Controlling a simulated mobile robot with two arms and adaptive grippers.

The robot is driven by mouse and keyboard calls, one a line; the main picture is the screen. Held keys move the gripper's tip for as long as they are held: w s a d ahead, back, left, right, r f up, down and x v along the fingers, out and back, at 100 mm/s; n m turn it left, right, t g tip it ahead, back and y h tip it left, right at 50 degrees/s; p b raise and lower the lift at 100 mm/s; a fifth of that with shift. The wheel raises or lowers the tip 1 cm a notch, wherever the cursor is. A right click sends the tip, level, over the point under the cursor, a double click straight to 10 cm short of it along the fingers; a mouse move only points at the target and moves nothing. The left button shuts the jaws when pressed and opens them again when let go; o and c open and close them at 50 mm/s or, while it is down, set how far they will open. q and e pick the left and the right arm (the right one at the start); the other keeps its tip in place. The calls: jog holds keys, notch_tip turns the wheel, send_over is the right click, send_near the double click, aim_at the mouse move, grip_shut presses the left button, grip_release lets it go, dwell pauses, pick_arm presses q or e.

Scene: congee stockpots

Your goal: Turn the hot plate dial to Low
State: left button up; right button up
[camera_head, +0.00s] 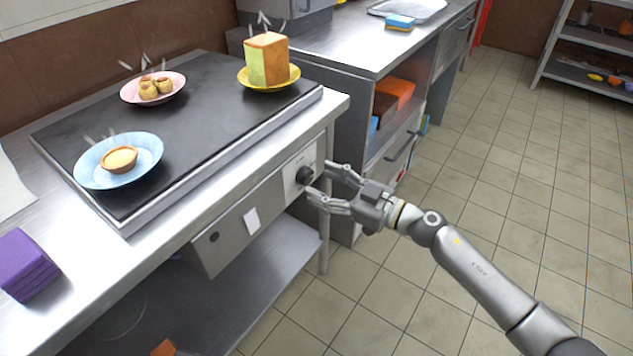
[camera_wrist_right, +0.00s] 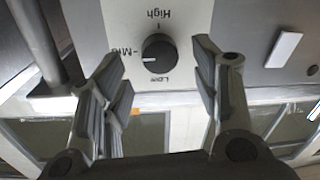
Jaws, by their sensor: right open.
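The hot plate dial (camera_head: 305,175) is a round black knob on the light panel at the front of the hot plate (camera_head: 190,125). In the right wrist view, which is upside down, the dial (camera_wrist_right: 158,54) has its white mark pointing left at the word Mid. High is printed above it and Low below it in that picture. My right gripper (camera_head: 321,178) is open in front of the panel, its two fingers on either side of the dial. In the wrist view the fingers stand apart from the dial, with gaps on both sides. My left gripper is out of view.
On the hot plate are a blue plate (camera_head: 90,172) with a tart, a pink plate (camera_head: 130,97) with small buns, and a yellow plate (camera_head: 248,84) with a cake block. A purple stack (camera_head: 27,265) lies on the counter. The tiled floor at right is clear.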

aim_at(305, 176)
jog(key=shift+x, duration=1.35)
jog(key=c, duration=1)
jog(key=shift+c, duration=0.2)
